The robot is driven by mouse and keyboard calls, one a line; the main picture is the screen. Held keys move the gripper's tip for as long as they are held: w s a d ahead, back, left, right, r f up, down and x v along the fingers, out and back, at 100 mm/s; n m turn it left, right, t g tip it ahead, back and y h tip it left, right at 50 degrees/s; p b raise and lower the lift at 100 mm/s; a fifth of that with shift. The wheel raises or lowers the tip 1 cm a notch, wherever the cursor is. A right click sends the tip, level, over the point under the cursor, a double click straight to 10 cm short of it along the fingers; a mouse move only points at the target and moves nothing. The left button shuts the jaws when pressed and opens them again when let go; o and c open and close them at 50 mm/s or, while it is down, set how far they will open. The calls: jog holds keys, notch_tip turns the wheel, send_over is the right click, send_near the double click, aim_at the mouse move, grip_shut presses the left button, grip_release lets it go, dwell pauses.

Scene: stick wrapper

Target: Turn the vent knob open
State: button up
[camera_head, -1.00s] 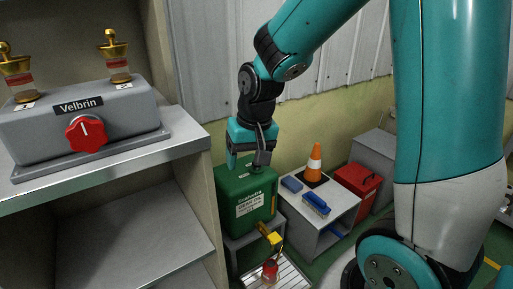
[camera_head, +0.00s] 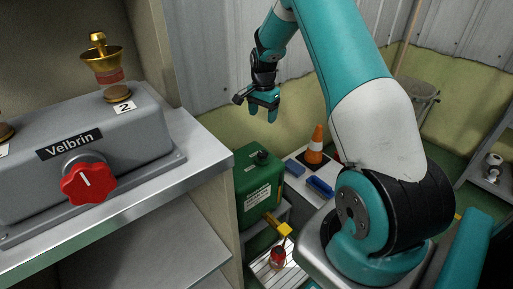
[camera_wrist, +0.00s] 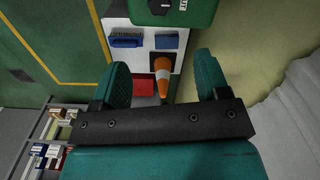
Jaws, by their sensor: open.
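A green container (camera_head: 258,178) with white labels stands low beside the shelf unit. A small black knob (camera_head: 262,157) sits on its top, and a yellow tap (camera_head: 284,230) sticks out at its front. The container shows at the top edge of the wrist view (camera_wrist: 190,14), with a black knob (camera_wrist: 166,4) partly cut off. My gripper (camera_head: 262,117) is open and empty, above and apart from the green container. Both fingers show in the wrist view (camera_wrist: 161,66).
The grey shelf (camera_head: 205,150) edge lies left of my arm. A brass fitting (camera_head: 102,60) stands on the Velbrin box. An orange cone (camera_head: 316,145) and blue brushes (camera_head: 320,186) are on a low white table. A red can (camera_head: 277,257) stands under the tap.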

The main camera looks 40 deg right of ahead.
aim_at(263, 153)
notch_tip(263, 153, down, 17)
jog(key=shift+d+r+b, duration=0.1)
jog(key=shift+b, duration=0.75)
jog(key=c, duration=0.9)
